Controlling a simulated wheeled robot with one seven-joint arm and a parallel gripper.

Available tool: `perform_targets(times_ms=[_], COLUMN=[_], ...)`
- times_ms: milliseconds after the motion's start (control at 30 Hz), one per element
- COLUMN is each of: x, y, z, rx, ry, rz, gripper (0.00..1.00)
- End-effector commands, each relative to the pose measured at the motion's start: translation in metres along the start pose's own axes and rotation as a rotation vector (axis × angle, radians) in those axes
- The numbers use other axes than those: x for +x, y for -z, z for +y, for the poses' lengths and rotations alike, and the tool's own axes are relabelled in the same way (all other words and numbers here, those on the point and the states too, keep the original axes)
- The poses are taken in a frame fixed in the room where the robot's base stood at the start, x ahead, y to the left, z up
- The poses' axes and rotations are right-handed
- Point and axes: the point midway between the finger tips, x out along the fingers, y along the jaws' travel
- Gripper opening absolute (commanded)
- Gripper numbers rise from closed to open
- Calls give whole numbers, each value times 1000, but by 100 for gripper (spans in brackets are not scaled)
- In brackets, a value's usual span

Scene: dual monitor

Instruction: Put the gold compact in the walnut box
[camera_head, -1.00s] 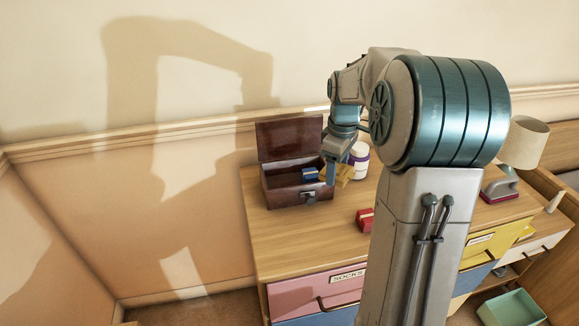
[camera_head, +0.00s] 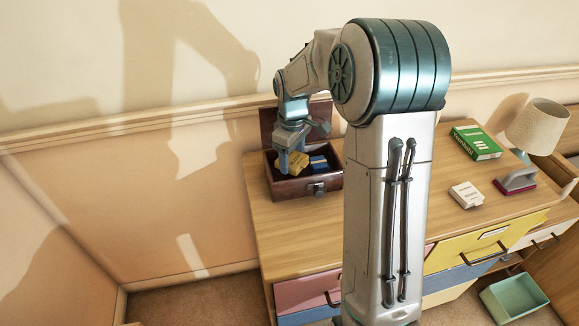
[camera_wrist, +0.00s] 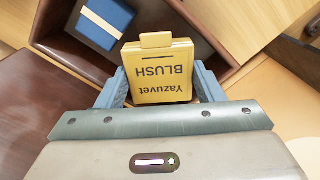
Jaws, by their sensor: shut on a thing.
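The gold compact (camera_wrist: 158,85), lettered "Yazuvet BLUSH", is held between the two fingers of my gripper (camera_wrist: 160,88) in the wrist view. In the head view my gripper (camera_head: 291,164) points down over the left part of the open walnut box (camera_head: 309,187), with the compact (camera_head: 291,160) at its fingertips. The box's lid stands open at the back, partly hidden by my arm. I cannot tell the compact's exact height against the rim. A blue item (camera_head: 319,163) lies in the right part of the box; it also shows in the wrist view (camera_wrist: 101,22).
The box stands near the left end of the wooden dresser top (camera_head: 260,222). A green book (camera_head: 476,142), a small white box (camera_head: 466,195), a pink-based object (camera_head: 515,180) and a lamp (camera_head: 538,127) stand to the right. My arm hides the middle of the dresser.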

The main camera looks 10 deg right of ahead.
Motion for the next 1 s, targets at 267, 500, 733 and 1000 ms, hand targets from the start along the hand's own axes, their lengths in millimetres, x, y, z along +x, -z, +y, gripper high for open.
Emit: perform_targets(times_ms=[267,500,733,1000], x=[27,45,46,48], y=[6,7,7,6], z=[-5,-4,-4,-4], rx=[-3,-1,-1,-1], ry=[3,0,-1,-1], rz=[-3,0,0,0], gripper=[37,37,37,83])
